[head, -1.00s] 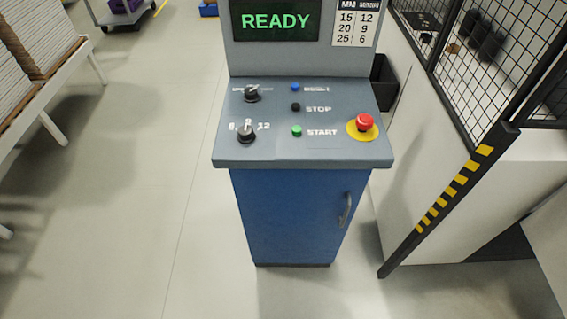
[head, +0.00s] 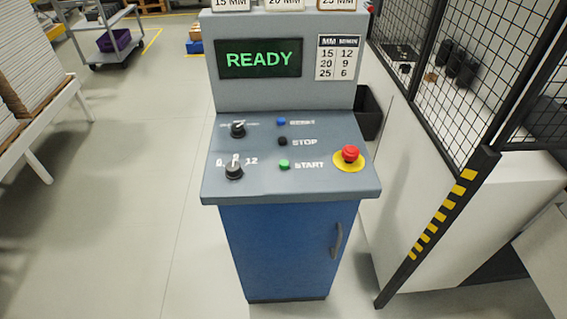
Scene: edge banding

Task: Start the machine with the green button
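The green button (head: 284,165) sits on the sloped grey control panel (head: 325,185), left of the label START. The black stop button (head: 282,142) is just above it and a blue button (head: 281,122) is above that. A red mushroom button (head: 350,154) on a yellow disc is at the panel's right. Two black rotary knobs, an upper one (head: 238,129) and a lower one (head: 234,171), are at the left. The screen (head: 259,59) reads READY in green. Neither of my grippers shows in the head view.
The panel tops a blue cabinet (head: 275,250) with a door handle. A black mesh guard (head: 460,70) and a striped post (head: 440,225) stand at the right. Stacked boards (head: 35,70) lie on a rack at the left. The floor left of the cabinet is clear.

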